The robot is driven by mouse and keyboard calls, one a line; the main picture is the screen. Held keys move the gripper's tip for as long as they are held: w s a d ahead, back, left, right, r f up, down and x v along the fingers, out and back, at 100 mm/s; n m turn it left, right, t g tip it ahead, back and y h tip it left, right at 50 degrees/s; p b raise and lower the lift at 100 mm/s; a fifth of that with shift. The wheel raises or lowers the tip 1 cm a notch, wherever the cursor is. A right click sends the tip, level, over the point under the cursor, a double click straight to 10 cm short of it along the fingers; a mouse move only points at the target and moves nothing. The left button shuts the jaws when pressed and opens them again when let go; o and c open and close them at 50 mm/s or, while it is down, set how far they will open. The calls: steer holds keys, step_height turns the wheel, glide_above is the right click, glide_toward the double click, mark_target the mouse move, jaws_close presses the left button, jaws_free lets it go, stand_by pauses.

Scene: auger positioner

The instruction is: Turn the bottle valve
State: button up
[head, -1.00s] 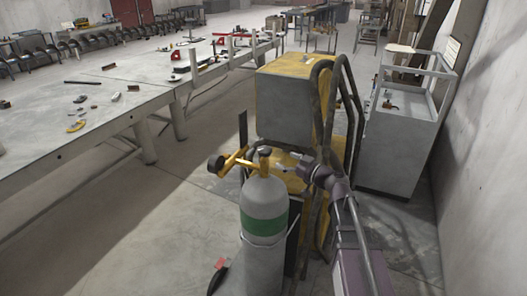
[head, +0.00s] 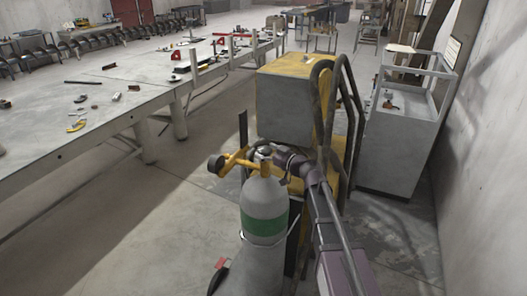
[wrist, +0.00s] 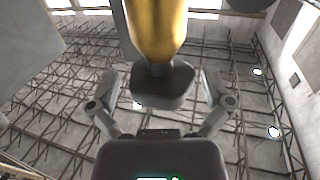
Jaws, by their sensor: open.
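The grey gas bottle (head: 264,198) with a green band stands upright in the head view. A brass regulator (head: 235,160) with a round gauge (head: 216,164) sticks out to the left at its top. My gripper (head: 276,153) is at the bottle top, reaching in from the right, and partly hides the valve there. In the wrist view, the dark lobed valve knob (wrist: 163,87) sits below a brass body (wrist: 157,30). My gripper (wrist: 160,92) is open, with one finger on each side of the knob and visible gaps between them.
A yellow and grey welding machine (head: 295,100) with dark hoses stands close behind the bottle. A grey cabinet (head: 392,145) is to the right, near the wall. A long metal workbench (head: 60,130) runs along the left, with clear floor between.

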steer(key=shift+c, duration=0.2)
steer(key=c, duration=1)
steer(key=shift+n+g+y, duration=0.5)
steer(key=shift+n+g, duration=0.1)
steer(key=shift+g, duration=0.2)
steer(key=n+g+y, duration=0.1)
steer(key=n+g, duration=0.1)
steer(key=g, duration=0.1)
steer(key=shift+w, duration=0.2)
steer(key=n+g+y, duration=0.1)
steer(key=n+g, duration=0.3)
steer(key=g, duration=0.2)
steer(key=n+g, duration=0.3)
steer(key=g, duration=0.2)
steer(key=shift+s+n+g+h, duration=0.1)
steer(key=shift+n+g+h, duration=0.8)
steer(key=shift+n+g, duration=0.75)
steer(key=shift+m+g, duration=0.25)
